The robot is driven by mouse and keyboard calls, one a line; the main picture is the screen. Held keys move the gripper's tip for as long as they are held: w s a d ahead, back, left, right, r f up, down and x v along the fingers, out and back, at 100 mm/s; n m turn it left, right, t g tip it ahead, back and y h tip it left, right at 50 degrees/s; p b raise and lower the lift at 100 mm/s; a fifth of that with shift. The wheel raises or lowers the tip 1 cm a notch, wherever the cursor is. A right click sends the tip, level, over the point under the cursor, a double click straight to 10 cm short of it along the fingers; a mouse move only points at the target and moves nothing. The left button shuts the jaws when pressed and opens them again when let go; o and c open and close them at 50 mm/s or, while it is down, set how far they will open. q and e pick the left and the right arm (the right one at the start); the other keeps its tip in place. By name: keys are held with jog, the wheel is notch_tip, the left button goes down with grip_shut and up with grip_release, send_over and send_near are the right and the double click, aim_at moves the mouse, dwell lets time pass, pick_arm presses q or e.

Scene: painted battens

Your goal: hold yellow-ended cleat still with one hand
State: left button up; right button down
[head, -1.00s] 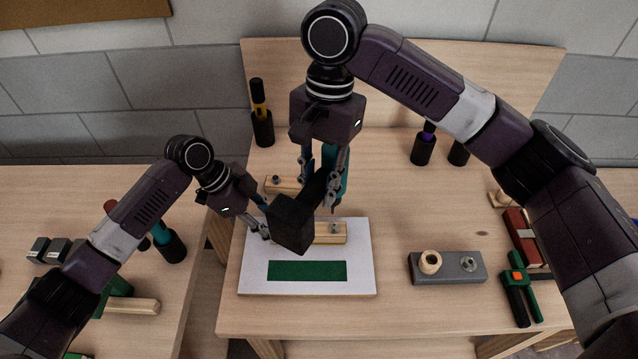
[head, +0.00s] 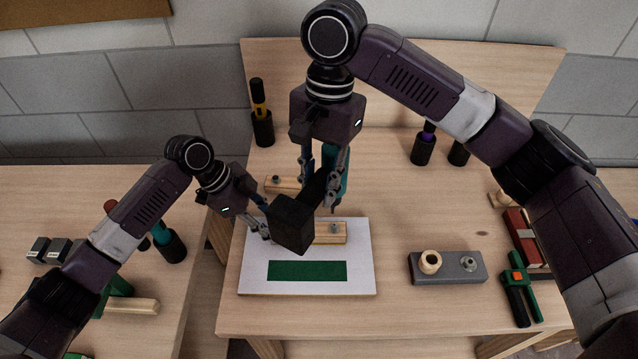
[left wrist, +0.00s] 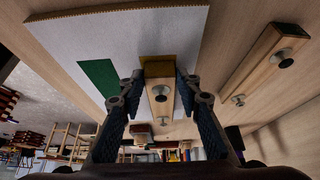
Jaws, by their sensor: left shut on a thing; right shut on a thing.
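The yellow-ended cleat (head: 328,238) is a pale wooden batten lying on a white sheet (head: 360,275). Its left part is hidden in the head view. In the left wrist view the cleat (left wrist: 160,98) shows its yellow end and round metal knobs. My left gripper (head: 266,224) has a finger on each side of it, shut on it; the fingers (left wrist: 158,88) also show in the left wrist view. My right gripper (head: 324,192) is shut on the handle of a black block-headed tool (head: 292,222), whose head is in front of the cleat.
A second cleat (head: 283,184) lies behind the sheet. A green rectangle (head: 306,271) is on the sheet. A grey block with two fittings (head: 448,272) and a green-and-black tool (head: 519,288) lie to the right. Dark holders stand at the back. The bench between sheet and grey block is clear.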

jog(key=c, duration=2.3)
grip_release()
jog(key=shift+r, duration=0.1)
grip_shut()
jog(key=shift+r, duration=0.1)
jog(key=shift+w+d+r, duration=0.1)
jog(key=shift+r, duration=0.55)
jog(key=shift+w+d+r, duration=0.1)
jog(key=shift+r, duration=0.5)
jog(key=shift+s+d+r, duration=0.1)
jog(key=shift+r, duration=0.7)
